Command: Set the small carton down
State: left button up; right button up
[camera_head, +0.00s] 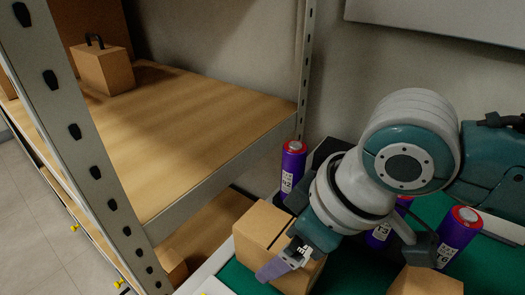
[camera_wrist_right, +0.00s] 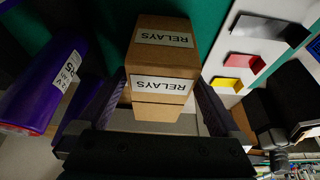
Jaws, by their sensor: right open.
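A small brown carton (camera_head: 262,222) stands on the green surface beside the shelf rack in the head view. In the right wrist view the carton (camera_wrist_right: 158,62) shows white RELAYS labels on two faces. My right gripper (camera_head: 278,266) is at the carton and hides part of it. In the right wrist view my right gripper (camera_wrist_right: 160,95) has its fingers apart, one on each side of the carton. I cannot tell whether either finger touches it. The carton's underside is hidden. My left gripper is in neither view.
A wooden shelf (camera_head: 195,125) holds a carton with a black handle (camera_head: 104,68). A metal post (camera_head: 75,120) stands at the left. Purple cylinders with red tops (camera_head: 459,232) stand around my right arm. Another carton (camera_head: 425,282) is at the bottom right.

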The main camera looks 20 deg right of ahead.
jog(key=p+v, duration=0.2)
jog(key=v, duration=0.5)
jog(key=shift+s+r, duration=0.1)
jog(key=shift+r, duration=0.2)
jog(key=shift+s+d+r, duration=0.1)
jog(key=shift+d+r, duration=0.05)
jog(key=shift+r, duration=0.2)
jog(key=shift+s+r+p, duration=0.2)
jog(key=shift+s+p, duration=0.05)
jog(key=shift+p, duration=0.05)
jog(key=s+d+m+h, duration=0.1)
jog(key=s+d+m, duration=0.1)
jog(key=s, duration=0.2)
jog(key=s+d+m, duration=0.1)
jog(key=s+d, duration=0.1)
jog(key=s, duration=0.2)
jog(key=s+d+f+m+h, duration=0.1)
jog(key=s+d+m, duration=0.1)
jog(key=s, duration=0.3)
jog(key=shift+f+m+h, duration=0.1)
jog(key=shift+m+h, duration=0.2)
